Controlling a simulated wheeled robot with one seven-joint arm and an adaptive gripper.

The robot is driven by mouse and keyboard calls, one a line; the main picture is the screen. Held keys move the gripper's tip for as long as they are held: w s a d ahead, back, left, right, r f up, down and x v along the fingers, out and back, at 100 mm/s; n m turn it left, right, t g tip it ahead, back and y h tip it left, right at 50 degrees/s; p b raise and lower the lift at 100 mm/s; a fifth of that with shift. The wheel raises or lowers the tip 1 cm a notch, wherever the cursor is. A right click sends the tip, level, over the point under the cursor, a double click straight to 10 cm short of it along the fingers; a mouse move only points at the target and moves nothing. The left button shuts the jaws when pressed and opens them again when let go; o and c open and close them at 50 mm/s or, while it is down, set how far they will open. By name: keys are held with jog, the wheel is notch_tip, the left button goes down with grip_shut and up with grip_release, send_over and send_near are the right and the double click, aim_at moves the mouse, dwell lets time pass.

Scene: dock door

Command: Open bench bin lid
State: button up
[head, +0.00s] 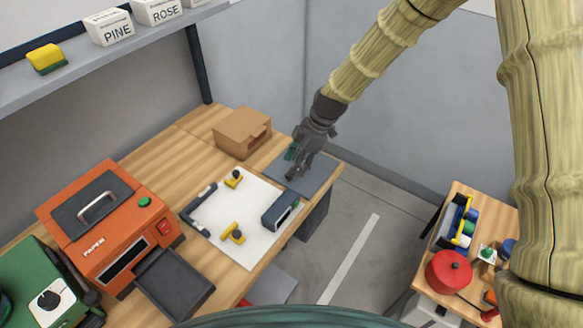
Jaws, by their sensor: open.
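My gripper (292,166) is over the right end of the wooden bench, pointing down and to the left. Its dark fingers are apart, with a teal patch on one side, and I see nothing held between them. Below it is a flat grey panel (318,172) at the bench corner, which may be the bench bin lid; it lies flat and is partly hidden by my gripper. A dark grey box (316,216) shows below the bench edge there. I cannot tell whether the fingers touch the panel.
A brown box (242,131) with a front opening stands behind and left of my gripper. A white board (236,210) with yellow clamps and a dark device (280,210) lie nearby. An orange machine (110,225) stands left. A side table (447,228) with a red pot (449,271) stands right.

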jog(key=shift+p+x, duration=0.6)
jog(key=shift+x, duration=1.3)
grip_shut()
